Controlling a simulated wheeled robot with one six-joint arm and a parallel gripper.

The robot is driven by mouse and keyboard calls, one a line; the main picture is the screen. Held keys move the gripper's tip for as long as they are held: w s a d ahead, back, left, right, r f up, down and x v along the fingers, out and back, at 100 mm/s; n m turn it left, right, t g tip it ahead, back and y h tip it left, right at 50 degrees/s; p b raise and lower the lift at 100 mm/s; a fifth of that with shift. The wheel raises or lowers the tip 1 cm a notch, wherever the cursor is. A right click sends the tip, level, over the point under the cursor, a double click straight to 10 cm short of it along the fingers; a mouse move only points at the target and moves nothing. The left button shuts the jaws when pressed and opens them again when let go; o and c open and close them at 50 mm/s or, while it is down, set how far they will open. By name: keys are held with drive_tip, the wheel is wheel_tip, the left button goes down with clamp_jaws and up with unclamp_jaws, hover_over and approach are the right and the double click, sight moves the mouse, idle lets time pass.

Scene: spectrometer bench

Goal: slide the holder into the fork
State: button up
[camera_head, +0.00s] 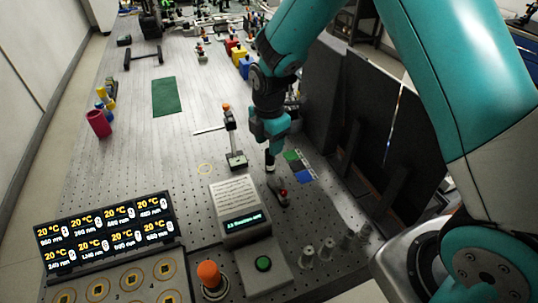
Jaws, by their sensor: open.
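My gripper (270,163) points down over the optical bench, right of centre; its jaws are open and look small and dark. Just below it is a small dark piece with a red part (280,192); I cannot tell whether they touch. Left of my gripper stands an upright post (231,135) on a dark base, with an orange knob on top and a thin rod reaching left. I cannot tell for sure which of these is the holder or the fork. Nothing is clearly held in my gripper.
A display box (239,207) with a green button (263,263) stands in front. An orange knob (209,274) and a temperature panel (105,233) are at front left. Several grey posts (327,248) stand front right. A black panel (370,115) borders the right.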

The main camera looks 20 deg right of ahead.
sight(269, 169)
wheel_tip(269, 169, down, 7)
drive_tip(key=shift+r+p, duration=0.15)
drive_tip(key=shift+p, duration=0.4)
drive_tip(key=shift+s, duration=0.1)
clamp_jaws()
